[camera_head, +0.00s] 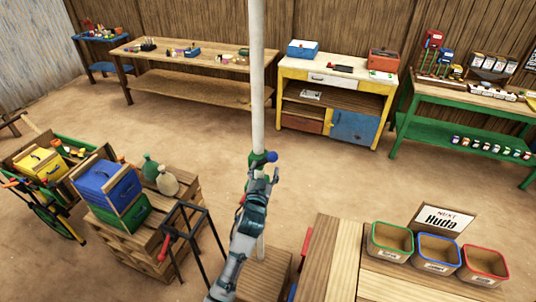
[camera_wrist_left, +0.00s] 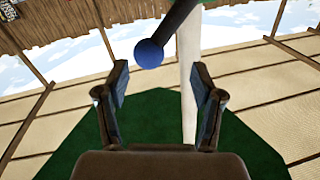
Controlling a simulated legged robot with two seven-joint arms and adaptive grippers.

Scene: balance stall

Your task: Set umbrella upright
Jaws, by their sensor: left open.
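The umbrella's white pole (camera_head: 257,75) stands nearly vertical in the middle of the head view and runs out of the top. A green collar (camera_head: 258,160) and a blue knob (camera_head: 271,157) sit on it. My left gripper (camera_head: 262,174) is just below the collar, at the pole, and partly hides it. In the left wrist view the gripper (camera_wrist_left: 162,85) is open; the pole (camera_wrist_left: 189,85) passes between the fingers, nearer the right one. The blue knob (camera_wrist_left: 148,53) is on a dark arm beside the pole. A dark green panel, probably the canopy (camera_wrist_left: 240,150), shows behind. The right gripper is out of view.
A black metal frame (camera_head: 200,215) with a red handle stands left of my arm. Blue and green boxes (camera_head: 107,180) and bottles sit on a crate. A wooden counter (camera_head: 345,255) with coloured bins is at front right. Workbenches line the back wall; the middle floor is clear.

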